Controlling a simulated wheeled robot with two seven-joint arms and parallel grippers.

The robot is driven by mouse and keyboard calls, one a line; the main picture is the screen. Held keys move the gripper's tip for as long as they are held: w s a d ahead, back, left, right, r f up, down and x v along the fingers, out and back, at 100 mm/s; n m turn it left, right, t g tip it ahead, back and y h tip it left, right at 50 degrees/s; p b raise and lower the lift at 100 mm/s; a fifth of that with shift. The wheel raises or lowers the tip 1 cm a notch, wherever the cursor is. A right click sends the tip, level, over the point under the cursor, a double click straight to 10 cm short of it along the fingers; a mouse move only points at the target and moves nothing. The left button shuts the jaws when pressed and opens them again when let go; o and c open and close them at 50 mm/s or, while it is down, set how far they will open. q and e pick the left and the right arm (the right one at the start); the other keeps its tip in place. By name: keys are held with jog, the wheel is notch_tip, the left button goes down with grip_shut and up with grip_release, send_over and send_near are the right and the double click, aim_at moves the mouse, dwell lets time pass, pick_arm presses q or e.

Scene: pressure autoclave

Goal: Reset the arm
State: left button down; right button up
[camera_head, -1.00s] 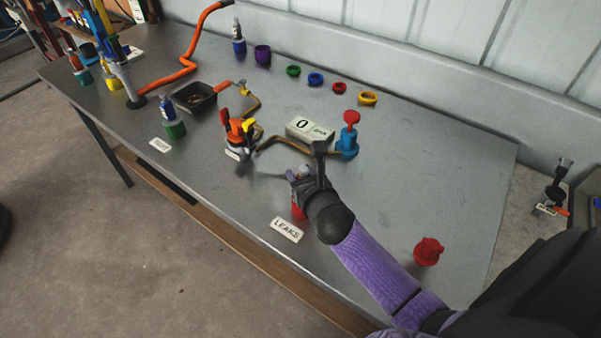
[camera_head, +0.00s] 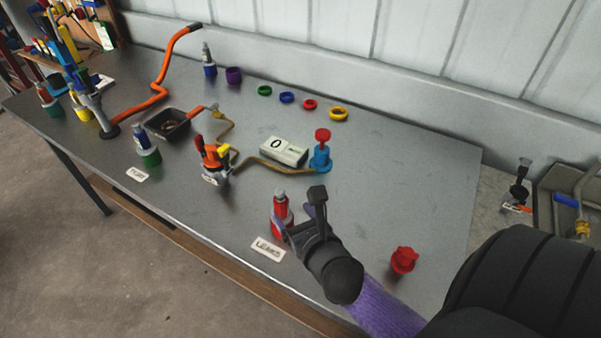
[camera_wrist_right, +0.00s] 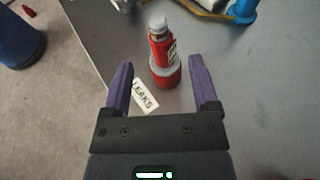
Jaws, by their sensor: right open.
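My right arm with its purple forearm comes in from the lower right in the head view. My right gripper (camera_head: 298,226) is open near the front edge of the bench, just right of a red bottle (camera_head: 282,208) with a grey cap. In the right wrist view the gripper (camera_wrist_right: 162,88) has its two purple fingers spread wide. The red bottle (camera_wrist_right: 162,55) stands upright ahead, between the line of the fingers, and nothing is held. My left gripper is in neither view.
A "LEAKS" label (camera_head: 268,250) lies in front of the bottle. A red fitting (camera_head: 404,260) stands to the right. Behind are a blue valve (camera_head: 321,158), a gauge box (camera_head: 284,151) and colored rings (camera_head: 310,104).

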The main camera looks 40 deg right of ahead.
jog(key=v, duration=0.3)
jog(key=shift+f, duration=0.1)
